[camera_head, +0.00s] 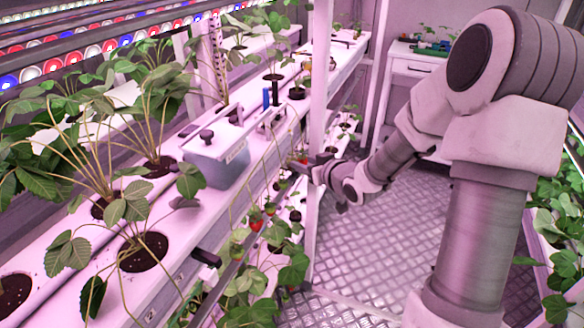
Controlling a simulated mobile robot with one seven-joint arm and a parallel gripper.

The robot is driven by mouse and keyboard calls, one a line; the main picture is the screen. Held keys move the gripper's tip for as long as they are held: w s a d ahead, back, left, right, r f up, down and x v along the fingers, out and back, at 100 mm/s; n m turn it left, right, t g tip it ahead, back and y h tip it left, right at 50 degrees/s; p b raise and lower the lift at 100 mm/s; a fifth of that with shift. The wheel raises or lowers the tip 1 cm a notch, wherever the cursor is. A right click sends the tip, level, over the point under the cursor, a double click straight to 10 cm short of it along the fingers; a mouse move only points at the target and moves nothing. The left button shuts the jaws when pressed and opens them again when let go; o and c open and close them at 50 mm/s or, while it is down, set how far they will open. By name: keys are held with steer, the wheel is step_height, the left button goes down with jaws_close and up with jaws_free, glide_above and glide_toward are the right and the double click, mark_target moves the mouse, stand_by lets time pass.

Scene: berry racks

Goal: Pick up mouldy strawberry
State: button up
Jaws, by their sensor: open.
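Several strawberries hang from the plants along the front edge of the lower rack. Two red strawberries (256,220) hang close together near the middle of the head view. A small red spot, likely another strawberry (302,158), shows right by my gripper. At this size I cannot tell which berry is mouldy. My gripper (298,166) reaches in from the right, level with the rack's front edge, and is open. Its fingertips are small and dark against the rack, and no berry is visible between them.
A blue-grey box (217,162) with a white lid stands on the white rack (190,215) among strawberry plants. A white upright post (320,80) stands just behind my gripper. The metal floor (400,215) is clear. A white cabinet (408,100) stands at the back, with more plants at right.

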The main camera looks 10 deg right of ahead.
steer(key=shift+b+x, duration=0.35)
steer(key=shift+x, duration=3.1)
steer(key=shift+r, duration=0.1)
steer(key=c, duration=0.6)
